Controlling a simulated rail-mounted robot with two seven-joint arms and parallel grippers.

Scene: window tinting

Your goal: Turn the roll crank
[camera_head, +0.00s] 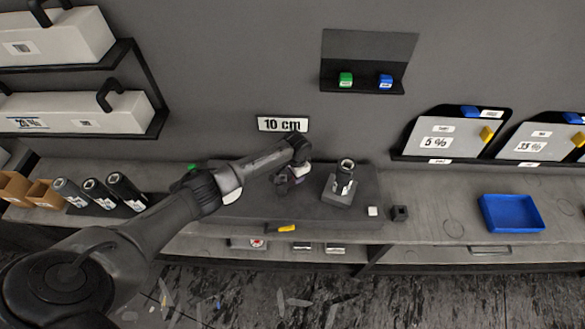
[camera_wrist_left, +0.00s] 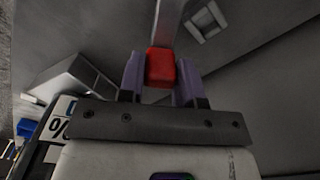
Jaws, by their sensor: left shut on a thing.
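My left arm reaches in from the left in the head view, and its gripper (camera_head: 288,182) is low over the dark mat on the workbench. In the left wrist view the two purple fingers of my left gripper (camera_wrist_left: 161,75) are shut on a red block-shaped handle (camera_wrist_left: 161,66). A light grey bar (camera_wrist_left: 168,22) runs up from behind the red handle, apparently the crank's arm. My own arm and gripper hide the crank in the head view. My right gripper is in neither view.
Just right of the gripper, a dark roll (camera_head: 345,172) stands upright on a grey block (camera_head: 343,190). A small dark block (camera_head: 399,213) and a blue tray (camera_head: 511,213) lie further right. Several dark rolls (camera_head: 94,192) lean at the left. A "10 cm" sign (camera_head: 282,125) hangs behind.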

